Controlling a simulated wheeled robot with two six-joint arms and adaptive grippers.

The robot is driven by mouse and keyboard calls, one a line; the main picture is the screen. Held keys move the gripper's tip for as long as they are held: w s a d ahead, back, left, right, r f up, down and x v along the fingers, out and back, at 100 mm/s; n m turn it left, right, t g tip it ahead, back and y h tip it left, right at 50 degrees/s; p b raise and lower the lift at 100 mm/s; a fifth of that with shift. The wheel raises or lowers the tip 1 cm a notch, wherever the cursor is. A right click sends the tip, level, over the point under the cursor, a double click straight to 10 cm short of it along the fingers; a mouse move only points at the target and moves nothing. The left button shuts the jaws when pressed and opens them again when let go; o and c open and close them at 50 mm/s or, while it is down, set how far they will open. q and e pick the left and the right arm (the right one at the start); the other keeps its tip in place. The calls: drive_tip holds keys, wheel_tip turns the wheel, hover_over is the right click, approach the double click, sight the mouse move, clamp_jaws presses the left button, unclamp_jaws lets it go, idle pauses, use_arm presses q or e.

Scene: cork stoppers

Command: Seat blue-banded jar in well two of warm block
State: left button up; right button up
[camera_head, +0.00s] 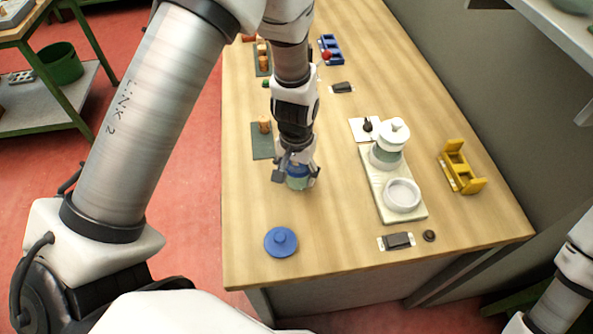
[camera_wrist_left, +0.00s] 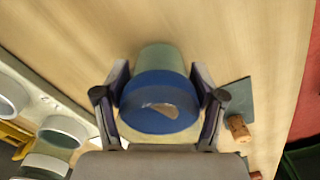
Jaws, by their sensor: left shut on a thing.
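The blue-banded jar (camera_head: 298,183) is between the fingers of my left gripper (camera_head: 296,178), over the wooden table left of the cream block. In the left wrist view the jar (camera_wrist_left: 160,102) shows a broad blue band and a grey-green body, with the left gripper's fingers (camera_wrist_left: 160,108) on both sides of it. I cannot tell whether the jar touches the table. The warm block (camera_head: 384,200) is a long cream slab. A white-lidded jar (camera_head: 388,148) stands at its far part; a round white-rimmed well (camera_head: 402,194) at the near end looks empty. My right gripper is out of view.
A blue lid (camera_head: 281,242) lies near the table's front left. A yellow rack (camera_head: 460,168) stands right of the block. A dark mat (camera_head: 262,146) with a cork lies behind the held jar. Small dark devices (camera_head: 397,241) lie in front of the block.

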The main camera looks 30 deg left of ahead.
sight(296, 164)
use_arm(q)
drive_tip(key=shift+r+p, duration=2.1)
drive_tip(key=shift+r, duration=0.4)
drive_tip(key=shift+r+p, duration=1.15)
drive_tip(key=shift+r, duration=0.15)
